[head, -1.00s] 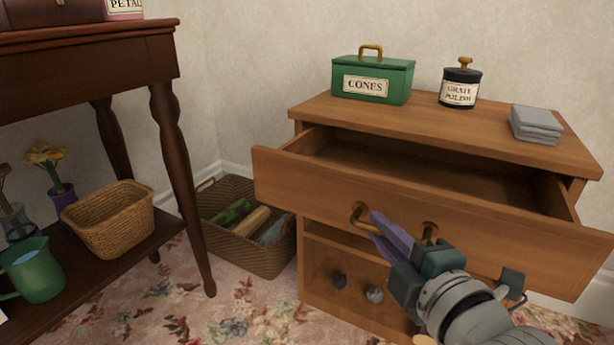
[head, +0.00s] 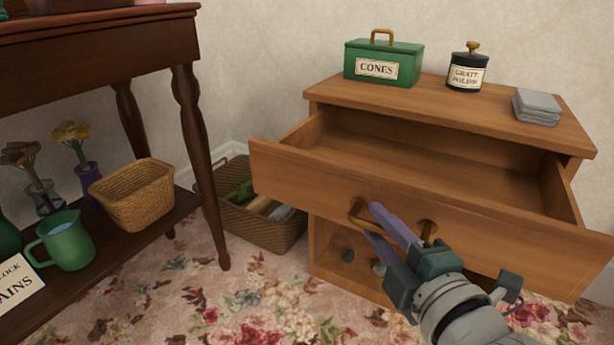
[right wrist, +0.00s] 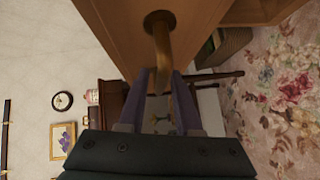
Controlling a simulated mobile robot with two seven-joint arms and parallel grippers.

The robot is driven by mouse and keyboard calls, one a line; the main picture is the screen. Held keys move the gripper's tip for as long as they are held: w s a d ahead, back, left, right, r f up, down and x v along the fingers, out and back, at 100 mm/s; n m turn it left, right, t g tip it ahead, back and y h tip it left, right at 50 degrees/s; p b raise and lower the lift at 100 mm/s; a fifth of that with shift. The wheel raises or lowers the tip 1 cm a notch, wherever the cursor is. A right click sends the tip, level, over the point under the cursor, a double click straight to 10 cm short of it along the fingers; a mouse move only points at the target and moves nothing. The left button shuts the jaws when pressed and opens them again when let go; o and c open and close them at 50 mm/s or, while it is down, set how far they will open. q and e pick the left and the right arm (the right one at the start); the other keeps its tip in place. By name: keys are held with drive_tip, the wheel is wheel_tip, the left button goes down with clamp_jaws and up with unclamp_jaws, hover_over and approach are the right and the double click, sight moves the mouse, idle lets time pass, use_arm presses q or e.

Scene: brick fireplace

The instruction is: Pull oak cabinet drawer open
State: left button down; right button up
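The oak cabinet (head: 450,103) stands at the right in the head view. Its top drawer (head: 310,183) is pulled well out, and its empty-looking inside shows. In the right wrist view the handle (right wrist: 162,45) runs down between the fingertips (right wrist: 164,75), close to both. My left gripper is not in view.
A green CONES tin (head: 384,64), a black grate polish jar (head: 467,72) and grey folded cloths (head: 537,106) sit on the cabinet. A wicker basket (head: 265,233) is on the floor left of it. A dark side table (head: 90,62) stands left. Carpet in front is clear.

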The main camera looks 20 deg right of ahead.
drive_tip(key=shift+o, duration=0.7)
drive_tip(key=shift+s+r, duration=0.1)
drive_tip(key=shift+s, duration=0.2)
drive_tip(key=s+r+p, duration=0.1)
drive_tip(key=s+p, duration=0.3)
drive_tip(key=s, duration=0.5)
drive_tip(key=shift+s+a, duration=0.15)
drive_tip(key=shift+a, duration=0.2)
drive_tip(key=shift+r, duration=0.1)
